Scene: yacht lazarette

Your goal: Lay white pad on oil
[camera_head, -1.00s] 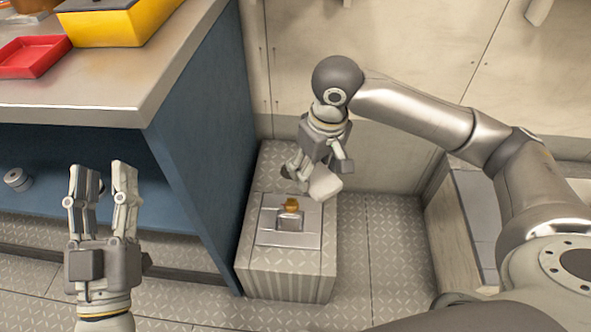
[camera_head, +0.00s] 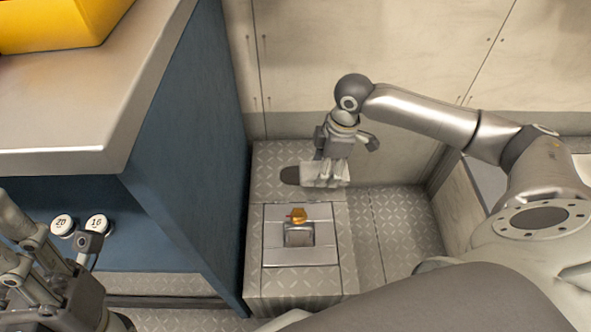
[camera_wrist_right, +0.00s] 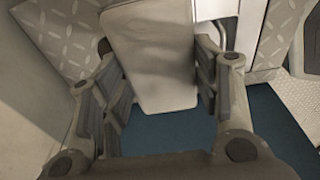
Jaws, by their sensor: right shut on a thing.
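My right gripper (camera_head: 338,150) is shut on the white pad (camera_head: 325,174), over the back part of the raised diamond-plate step. In the right wrist view the pad (camera_wrist_right: 150,60) sits between the fingers. The dark oil patch (camera_head: 289,175) shows just left of the pad in the head view, on the step's top; the pad may hide part of it. I cannot tell whether the pad touches the surface. My left gripper (camera_head: 50,252) is at the lower left, partly cut off, with its fingers spread and empty.
A metal plate with a latch and an orange knob (camera_head: 298,215) is on the step in front of the pad. A blue cabinet (camera_head: 190,150) with a grey worktop (camera_head: 110,110) stands at left, with a yellow bin (camera_head: 50,22) on top. Round numbered items (camera_head: 97,224) sit on its lower shelf.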

